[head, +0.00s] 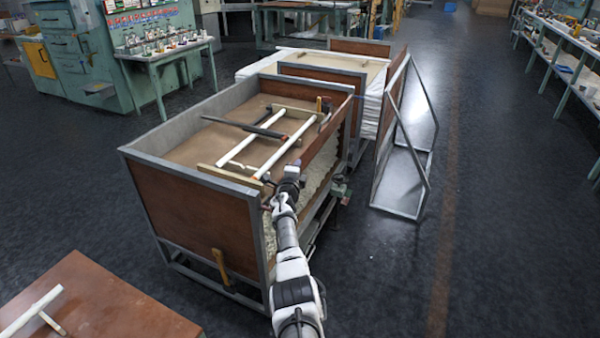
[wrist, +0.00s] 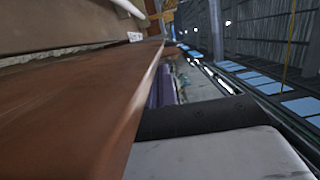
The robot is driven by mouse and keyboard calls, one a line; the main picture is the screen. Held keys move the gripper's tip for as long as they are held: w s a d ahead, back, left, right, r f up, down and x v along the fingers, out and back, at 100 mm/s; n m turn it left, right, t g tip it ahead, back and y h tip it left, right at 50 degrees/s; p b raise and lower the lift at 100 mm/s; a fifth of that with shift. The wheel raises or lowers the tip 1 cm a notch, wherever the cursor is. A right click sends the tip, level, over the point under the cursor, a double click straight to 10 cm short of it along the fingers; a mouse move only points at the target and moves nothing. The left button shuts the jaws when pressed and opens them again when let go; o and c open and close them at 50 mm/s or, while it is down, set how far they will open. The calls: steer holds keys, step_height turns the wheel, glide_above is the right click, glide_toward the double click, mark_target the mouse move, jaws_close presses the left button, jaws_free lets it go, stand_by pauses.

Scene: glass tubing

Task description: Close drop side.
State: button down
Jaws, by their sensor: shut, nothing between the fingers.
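The large bin (head: 185,208) has brown panels in a grey metal frame. A reddish-brown board (head: 322,160) shows along its right long side, which I take for the drop side; my arm hides its near part. It looks raised or leaning, but its exact angle and whether it is latched cannot be told. My gripper (head: 291,174) is shut and empty at this side, close to the board. In the wrist view a brown panel (wrist: 80,105) fills the left, right beside the dark and pale gripper parts (wrist: 200,140). Whether they touch is unclear.
White tubes on a wooden frame (head: 262,150) lie across the bin top. A green fitting (head: 340,188) juts out at the right. A metal frame (head: 405,135) stands on the floor to the right. A second covered bin (head: 335,68) is behind.

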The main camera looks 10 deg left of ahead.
steer(key=shift+w+a+r+n, duration=0.15)
steer(key=shift+w+a, duration=0.05)
steer(key=shift+a, duration=0.3)
steer(key=shift+w+a+r+n, duration=0.1)
steer(key=shift+w+a+n, duration=0.1)
steer(key=shift+a, duration=0.45)
